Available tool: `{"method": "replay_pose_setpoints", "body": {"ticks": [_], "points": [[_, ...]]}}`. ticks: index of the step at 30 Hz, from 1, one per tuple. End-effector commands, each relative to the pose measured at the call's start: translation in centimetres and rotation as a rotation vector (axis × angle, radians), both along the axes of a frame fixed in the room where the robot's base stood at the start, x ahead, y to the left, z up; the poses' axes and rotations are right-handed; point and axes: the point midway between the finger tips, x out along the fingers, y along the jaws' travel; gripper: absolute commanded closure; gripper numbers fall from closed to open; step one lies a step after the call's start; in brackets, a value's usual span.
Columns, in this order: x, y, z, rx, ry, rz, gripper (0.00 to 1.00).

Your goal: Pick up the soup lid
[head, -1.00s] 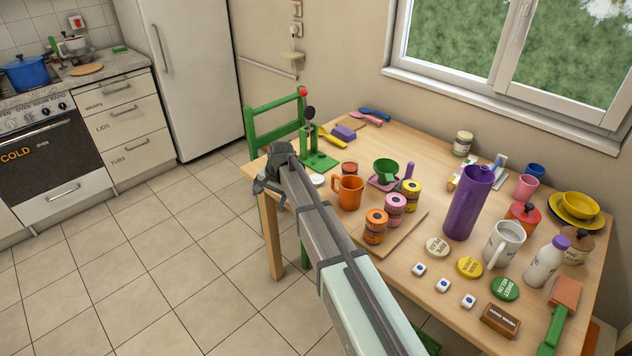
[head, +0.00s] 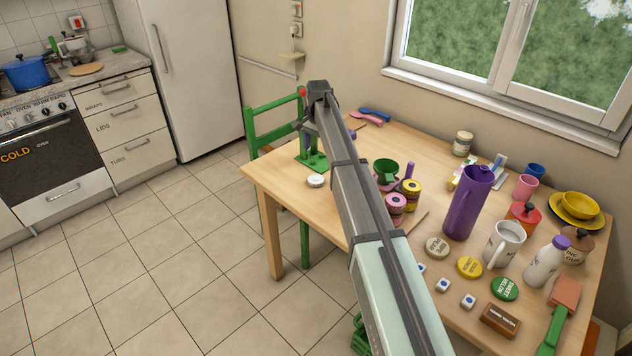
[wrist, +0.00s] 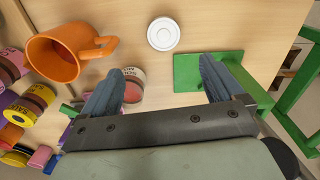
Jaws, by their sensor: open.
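A small round white lid (head: 316,181) lies flat near the table's left edge. I cannot read a label on it. It also shows in the wrist view (wrist: 163,33), at top centre. My gripper (wrist: 160,70) is open and empty, its two fingers spread. The lid appears beyond the fingertips, apart from them. In the head view my gripper (head: 312,112) is above the far left corner of the table, and my arm hides part of the tabletop. A small labelled tin (wrist: 134,90) is partly hidden by the left finger in the wrist view.
An orange mug (wrist: 65,52) is left of the lid in the wrist view. A green stand (head: 312,160) is close behind the lid. Stacked tins (head: 396,203) and a purple jug (head: 468,205) stand to the right. A green chair (head: 257,128) is behind the table.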

Motion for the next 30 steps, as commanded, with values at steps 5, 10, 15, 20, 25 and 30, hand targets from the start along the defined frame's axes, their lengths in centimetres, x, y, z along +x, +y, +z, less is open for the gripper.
{"method": "replay_pose_setpoints", "body": {"ticks": [5,10,15,20,25,30], "points": [[-0.1,0.0,-2.8,0.000,0.002,0.001,0.06],[-0.1,0.1,-5.7,0.001,0.001,0.002,0.06],[0.0,0.1,-7.4,0.001,0.000,0.002,0.06],[0.0,0.2,-8.0,0.001,-0.001,0.002,0.06],[0.1,0.6,-9.9,0.001,0.000,0.003,0.06],[0.1,0.7,-12.0,0.002,-0.002,0.002,0.06]]}}
